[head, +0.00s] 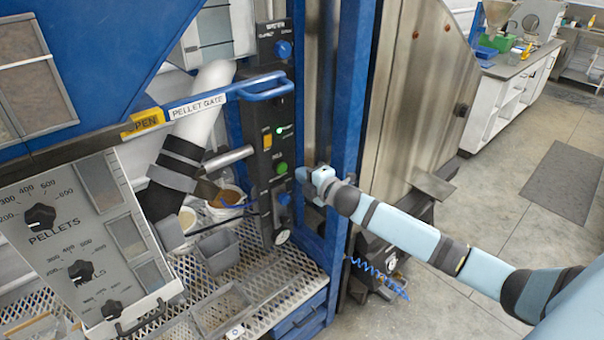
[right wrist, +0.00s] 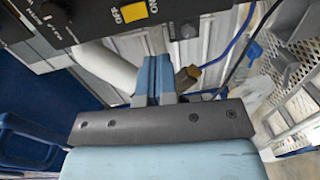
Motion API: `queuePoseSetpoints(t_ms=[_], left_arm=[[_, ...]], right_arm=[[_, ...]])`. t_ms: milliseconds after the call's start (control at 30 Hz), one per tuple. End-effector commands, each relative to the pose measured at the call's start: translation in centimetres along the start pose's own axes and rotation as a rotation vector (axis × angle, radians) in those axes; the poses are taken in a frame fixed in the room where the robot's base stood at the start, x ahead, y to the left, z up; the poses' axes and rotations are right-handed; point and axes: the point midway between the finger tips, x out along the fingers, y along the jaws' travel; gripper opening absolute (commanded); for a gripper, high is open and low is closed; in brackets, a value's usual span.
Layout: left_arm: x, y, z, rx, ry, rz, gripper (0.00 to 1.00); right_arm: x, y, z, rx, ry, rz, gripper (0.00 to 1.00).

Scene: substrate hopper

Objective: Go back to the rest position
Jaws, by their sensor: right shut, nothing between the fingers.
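My right gripper (head: 302,175) is in front of the blue upright post (head: 350,110), beside the right edge of the black control panel (head: 268,130). Its arm comes in from the lower right. In the right wrist view the two blue fingers of my right gripper (right wrist: 154,75) are together, with nothing between them. They point under the panel with the yellow switch (right wrist: 134,12). I cannot tell from these views whether the fingers touch the panel or post. My left gripper is not in view.
Grey bins (head: 218,250) stand on the mesh shelf (head: 275,275). A dial panel (head: 70,215) and the blue gate handle (head: 265,88) are at left. Open floor (head: 500,220) lies at right.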

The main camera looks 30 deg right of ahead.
Motion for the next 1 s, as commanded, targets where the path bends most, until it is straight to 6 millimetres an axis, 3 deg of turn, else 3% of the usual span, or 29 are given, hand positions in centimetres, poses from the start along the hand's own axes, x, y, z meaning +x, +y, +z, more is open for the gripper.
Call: queuePoseSetpoints(t_ms=[333,467,567,700,800,1000], left_arm=[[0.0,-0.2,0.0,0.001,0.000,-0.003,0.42],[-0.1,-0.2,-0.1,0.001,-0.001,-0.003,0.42],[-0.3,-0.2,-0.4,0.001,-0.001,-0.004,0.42],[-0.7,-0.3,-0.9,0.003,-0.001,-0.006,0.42],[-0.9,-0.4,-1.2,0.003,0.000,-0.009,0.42],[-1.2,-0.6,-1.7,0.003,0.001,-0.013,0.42]], right_arm=[[-0.1,-0.3,-0.3,0.010,0.002,-0.004,0.00],[-1.6,-3.2,-2.6,0.114,0.015,-0.046,0.00],[-4.5,-7.3,-6.1,0.288,0.024,-0.111,0.00],[-10.7,-13.7,-12.3,0.624,0.002,-0.234,0.00],[-15.8,-17.1,-16.4,0.876,-0.046,-0.319,0.00],[-24.9,-20.9,-22.3,1.290,-0.185,-0.440,0.00]])
